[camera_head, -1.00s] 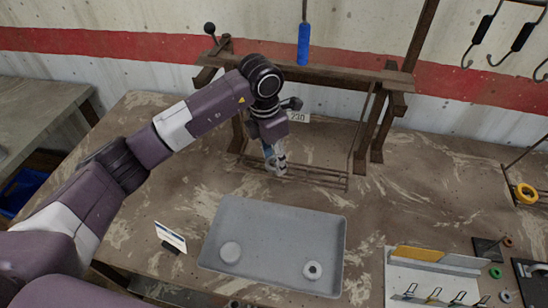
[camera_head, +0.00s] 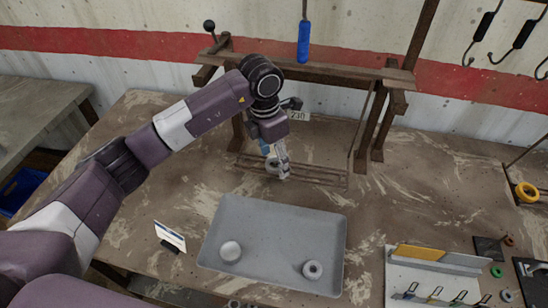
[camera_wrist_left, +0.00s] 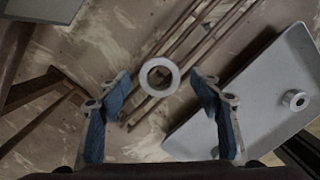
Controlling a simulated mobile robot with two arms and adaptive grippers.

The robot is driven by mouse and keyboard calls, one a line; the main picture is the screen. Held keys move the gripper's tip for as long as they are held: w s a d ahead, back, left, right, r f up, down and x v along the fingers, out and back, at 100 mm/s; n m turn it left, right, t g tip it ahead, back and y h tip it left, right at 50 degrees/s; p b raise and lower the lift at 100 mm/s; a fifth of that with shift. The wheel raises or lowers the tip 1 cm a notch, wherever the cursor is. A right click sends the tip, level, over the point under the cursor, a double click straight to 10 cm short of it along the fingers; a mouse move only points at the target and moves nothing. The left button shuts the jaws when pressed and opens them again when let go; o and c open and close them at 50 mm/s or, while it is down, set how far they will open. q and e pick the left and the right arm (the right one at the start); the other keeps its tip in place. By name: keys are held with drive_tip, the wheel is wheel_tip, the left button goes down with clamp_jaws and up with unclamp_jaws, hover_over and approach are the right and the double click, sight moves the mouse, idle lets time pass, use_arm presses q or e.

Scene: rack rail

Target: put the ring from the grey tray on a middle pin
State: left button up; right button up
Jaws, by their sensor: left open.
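My left gripper (camera_head: 277,168) is open over the low rail rack (camera_head: 325,178) at the back of the bench. In the left wrist view, a pale ring (camera_wrist_left: 144,77) shows between its spread blue-padded fingers (camera_wrist_left: 160,78), apart from both. The ring lies over the rack's thin rods; whether it is around a pin I cannot tell. In the head view the fingers partly hide this ring. The grey tray (camera_head: 275,215) stands in front of the rack. It holds a pale ring (camera_head: 305,270) at the right and a round pale piece (camera_head: 230,251) at the left. My right gripper is not in view.
A wooden frame with a top beam (camera_head: 330,77) stands over the rack, with a blue-handled tool (camera_head: 304,42) above. A small card (camera_head: 170,236) stands left of the tray. A white holder (camera_head: 430,275) and a yellow ring (camera_head: 527,192) are at the right.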

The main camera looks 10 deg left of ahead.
use_arm(q)
wheel_tip(320, 180, up, 12)
drive_tip(key=s+a, duration=0.1)
idle(0.4)
drive_tip(key=shift+f, duration=0.1)
